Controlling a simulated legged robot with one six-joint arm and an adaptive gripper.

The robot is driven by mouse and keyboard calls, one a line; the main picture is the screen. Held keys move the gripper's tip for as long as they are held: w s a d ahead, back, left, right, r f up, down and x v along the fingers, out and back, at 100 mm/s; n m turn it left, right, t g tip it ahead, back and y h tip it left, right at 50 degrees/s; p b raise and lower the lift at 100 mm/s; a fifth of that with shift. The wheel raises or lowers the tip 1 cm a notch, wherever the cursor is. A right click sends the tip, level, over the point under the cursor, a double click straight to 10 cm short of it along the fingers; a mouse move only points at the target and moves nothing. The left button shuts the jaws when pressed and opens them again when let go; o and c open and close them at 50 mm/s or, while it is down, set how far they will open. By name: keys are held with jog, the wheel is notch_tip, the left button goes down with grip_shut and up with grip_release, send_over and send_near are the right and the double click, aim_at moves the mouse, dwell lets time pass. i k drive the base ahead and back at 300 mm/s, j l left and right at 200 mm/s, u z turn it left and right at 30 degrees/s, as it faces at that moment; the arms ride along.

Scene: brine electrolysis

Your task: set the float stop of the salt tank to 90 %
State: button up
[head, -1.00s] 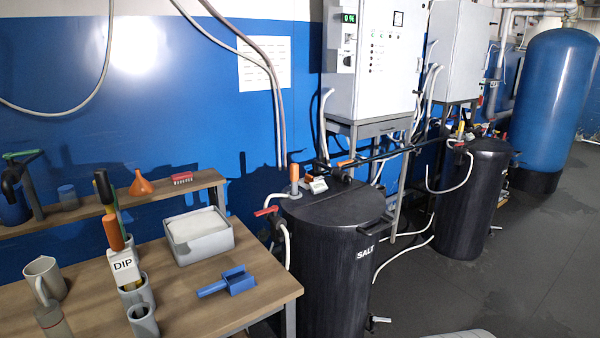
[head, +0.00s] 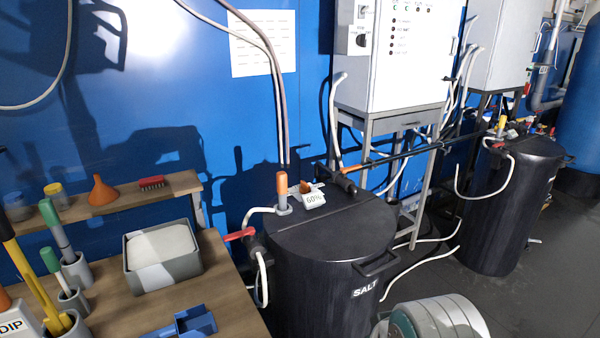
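The black salt tank (head: 325,250), marked SALT, stands right of the bench in the head view, its lid on. On the lid's back edge an orange-topped upright piece (head: 282,190) rises from a grey sleeve. Beside it is a small white tag (head: 313,199); its print looks like 60 %, but is too small to be sure. A small orange-brown part shows just behind the tag. I cannot tell which of these parts is the float stop. My gripper is not in view; a rounded pale part of my arm shows at the bottom edge, in front of the tank.
A red-handled valve (head: 240,235) juts from the tank's left side. A wooden bench (head: 105,255) holds a grey tray (head: 165,278) of white material and a blue scoop. A control cabinet (head: 400,60) stands behind; a second black tank (head: 508,205) is to the right.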

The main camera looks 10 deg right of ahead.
aim_at(305, 189)
jog(key=i+l+u, duration=0.15)
jog(key=i+l, duration=0.2)
jog(key=i+l+u, duration=0.1)
jog(key=i+l, duration=0.2)
jog(key=l, duration=0.15)
jog(key=i+l+u, duration=0.1)
jog(key=i+l, duration=0.15)
jog(key=i, duration=0.15)
jog(key=i+j, duration=0.1)
